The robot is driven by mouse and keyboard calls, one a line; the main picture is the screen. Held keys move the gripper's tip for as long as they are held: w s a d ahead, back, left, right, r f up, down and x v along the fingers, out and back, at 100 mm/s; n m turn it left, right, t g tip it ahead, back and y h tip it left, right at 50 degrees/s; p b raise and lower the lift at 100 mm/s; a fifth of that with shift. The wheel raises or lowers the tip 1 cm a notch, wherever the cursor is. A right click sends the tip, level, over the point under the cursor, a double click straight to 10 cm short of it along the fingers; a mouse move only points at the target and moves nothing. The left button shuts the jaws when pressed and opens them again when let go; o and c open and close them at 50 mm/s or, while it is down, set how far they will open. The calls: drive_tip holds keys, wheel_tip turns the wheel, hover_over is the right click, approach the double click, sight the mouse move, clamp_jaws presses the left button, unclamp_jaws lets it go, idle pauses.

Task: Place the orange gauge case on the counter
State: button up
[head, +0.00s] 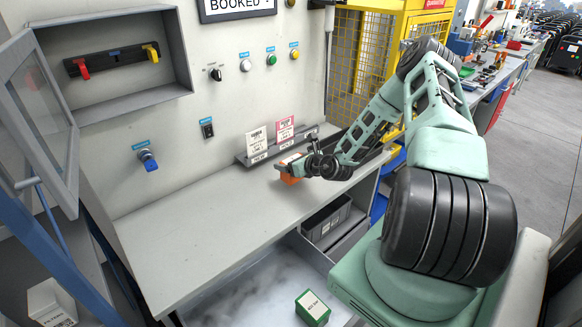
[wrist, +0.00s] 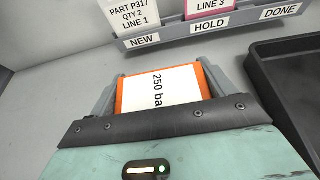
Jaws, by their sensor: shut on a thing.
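The orange gauge case (head: 290,178) is at the far right part of the grey counter (head: 200,232), below the card rack. In the wrist view the orange case (wrist: 204,82) has a white label reading "250 ba", the rest cut off. My gripper (head: 287,168) is shut on the case; its grey fingers (wrist: 160,90) lie along both sides. The case is at or just above the counter; I cannot tell whether it touches. My gripper hides part of it.
A card rack (wrist: 209,27) marked NEW, HOLD and DONE stands behind, with a white and a pink card. A black tray (wrist: 288,75) is close on the right. The counter's left is clear. A green box (head: 312,307) lies in the open drawer below.

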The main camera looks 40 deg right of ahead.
drive_tip(key=shift+f, duration=1.35)
drive_tip(key=shift+f, duration=0.1)
